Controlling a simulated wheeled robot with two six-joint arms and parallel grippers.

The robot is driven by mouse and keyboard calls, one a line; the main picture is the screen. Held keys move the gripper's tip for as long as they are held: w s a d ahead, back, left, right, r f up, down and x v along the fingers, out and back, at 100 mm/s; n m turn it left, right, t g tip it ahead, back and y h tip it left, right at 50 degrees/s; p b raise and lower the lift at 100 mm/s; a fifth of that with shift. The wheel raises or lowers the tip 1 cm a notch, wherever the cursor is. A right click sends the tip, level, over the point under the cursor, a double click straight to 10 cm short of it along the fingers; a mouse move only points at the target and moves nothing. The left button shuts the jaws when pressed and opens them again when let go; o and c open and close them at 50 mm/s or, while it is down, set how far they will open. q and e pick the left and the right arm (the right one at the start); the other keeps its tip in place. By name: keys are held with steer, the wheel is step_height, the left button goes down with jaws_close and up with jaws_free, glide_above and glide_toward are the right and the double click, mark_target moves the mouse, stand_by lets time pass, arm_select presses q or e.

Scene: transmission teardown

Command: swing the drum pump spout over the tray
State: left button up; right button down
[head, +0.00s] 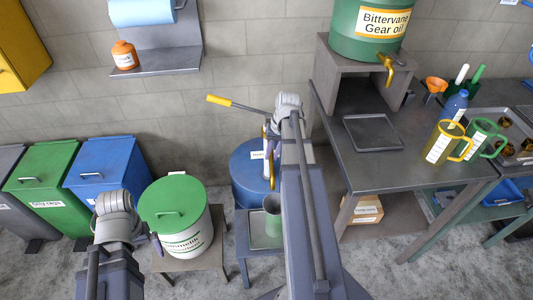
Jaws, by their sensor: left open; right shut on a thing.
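The blue drum (246,184) stands on the floor by the wall, left of the workbench. Its pump has a lever with a yellow grip (219,99) reaching up left. The pump's upright and spout (271,172) show as a narrow yellow and blue part in front of the drum. My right gripper (271,136) is at the pump head, shut on the spout as far as I can tell; its wrist hides the contact. The tray (258,236) sits on a low stand before the drum, with a green beaker (272,205) on it. My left gripper (156,244) is open, beside the white bin.
A white bin with a green lid (173,205) stands on a low stand at left. Green and blue bins (108,165) line the wall. The workbench (400,150) at right holds jugs (446,145), a flat pan (371,133) and a gear oil barrel (350,40) on a riser.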

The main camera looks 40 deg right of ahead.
steer(key=shift+s+d, duration=0.15)
steer(key=shift+d, duration=0.15)
steer(key=shift+n, duration=0.3)
steer(key=c, duration=0.8)
jaws_free()
steer(key=shift+o, duration=0.2)
step_height(320, 180, up, 8)
steer(key=d+p, duration=0.1)
steer(key=p, duration=0.6)
steer(key=shift+s+d+f+p, duration=0.15)
steer(key=shift+s+d+p, duration=0.05)
steer(key=shift+s+p, duration=0.2)
